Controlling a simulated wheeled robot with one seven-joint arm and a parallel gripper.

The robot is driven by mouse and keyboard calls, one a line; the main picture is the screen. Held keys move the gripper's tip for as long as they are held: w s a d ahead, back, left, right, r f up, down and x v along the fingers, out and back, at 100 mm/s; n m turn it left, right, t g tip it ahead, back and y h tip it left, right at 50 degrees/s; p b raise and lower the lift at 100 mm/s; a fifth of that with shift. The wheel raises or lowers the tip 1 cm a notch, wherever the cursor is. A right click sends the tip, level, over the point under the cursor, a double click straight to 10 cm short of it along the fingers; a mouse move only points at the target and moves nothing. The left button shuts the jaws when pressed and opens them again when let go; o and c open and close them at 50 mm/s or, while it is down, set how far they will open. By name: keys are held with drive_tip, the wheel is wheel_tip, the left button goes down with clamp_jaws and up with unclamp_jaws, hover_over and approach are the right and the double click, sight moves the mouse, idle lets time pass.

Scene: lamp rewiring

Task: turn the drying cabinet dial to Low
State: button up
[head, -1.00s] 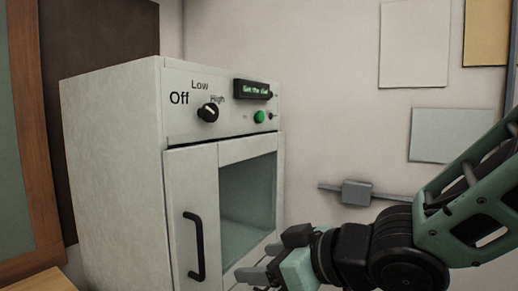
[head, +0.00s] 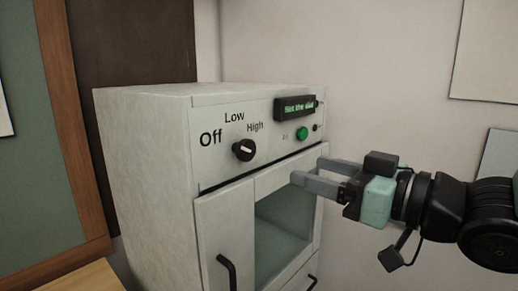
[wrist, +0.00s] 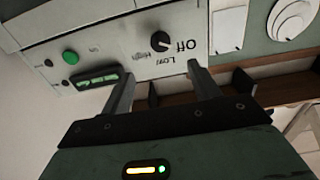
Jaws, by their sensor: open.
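The white drying cabinet (head: 140,170) stands at the middle left of the head view. Its black round dial (head: 244,150) is on the top front panel, with Off to its left, Low above and High at upper right. A short white mark shows on the knob, slanting from upper left to lower right; which label it points to is hard to tell. My gripper (head: 308,171) is open and empty, to the right of the dial and a little lower, fingers pointing left. In the wrist view the dial (wrist: 160,41) appears upside down beyond the open fingers, clear of both.
A lit green display (head: 296,107) and a green button (head: 302,133) sit right of the dial. Below are the cabinet's glass window (head: 280,225) and a black door handle (head: 227,270). A wood-framed green board (head: 40,150) stands at the left.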

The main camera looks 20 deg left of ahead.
sight(249, 153)
drive_tip(key=p+x, duration=0.3)
drive_tip(key=x, duration=0.9)
drive_tip(key=shift+r+p, duration=0.15)
drive_tip(key=shift+p, duration=0.15)
drive_tip(key=shift+w+a, duration=0.25)
drive_tip(key=shift+a, duration=0.3)
drive_tip(key=c, duration=1)
